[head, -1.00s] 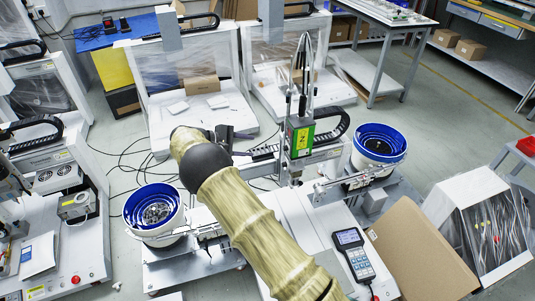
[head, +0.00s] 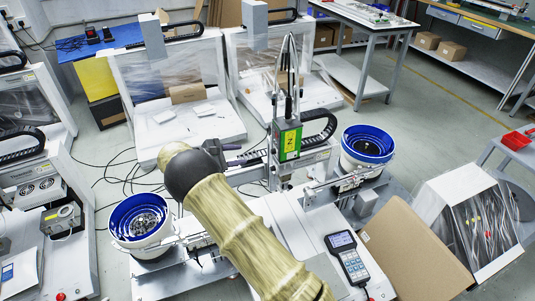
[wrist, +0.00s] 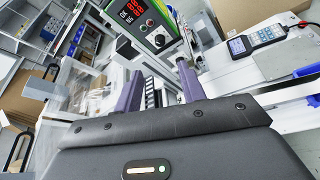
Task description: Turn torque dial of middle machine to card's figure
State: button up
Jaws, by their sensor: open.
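The middle machine's green driver unit (head: 288,140) stands upright on its gantry, up and right of my gripper (head: 222,152). In the wrist view, a dark control panel with red digits (wrist: 132,12) shows at the top, its figures not surely legible. A black round dial (wrist: 158,40) sits at the panel's lower part. My gripper (wrist: 160,88) also shows there, its two purple fingers apart with nothing between them. The dial lies beyond the fingers, and no contact is visible. In the head view my arm hides part of the gripper. I cannot make out a card with a figure.
Blue-lined feeder bowls stand left (head: 140,218) and right (head: 368,146) of the machine. A handheld meter (head: 349,258) lies on its white deck. A cardboard sheet (head: 415,245) and a clear-fronted case (head: 472,225) stand at right. Cables (head: 120,165) cross the floor.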

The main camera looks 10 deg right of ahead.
aim_at(271, 151)
jog(key=b+x, duration=0.2)
jog(key=x, duration=1.1)
jog(key=shift+d+r, duration=0.1)
jog(key=shift+d, duration=0.1)
jog(key=shift+a, duration=0.4)
jog(key=shift+d, duration=0.2)
grip_shut()
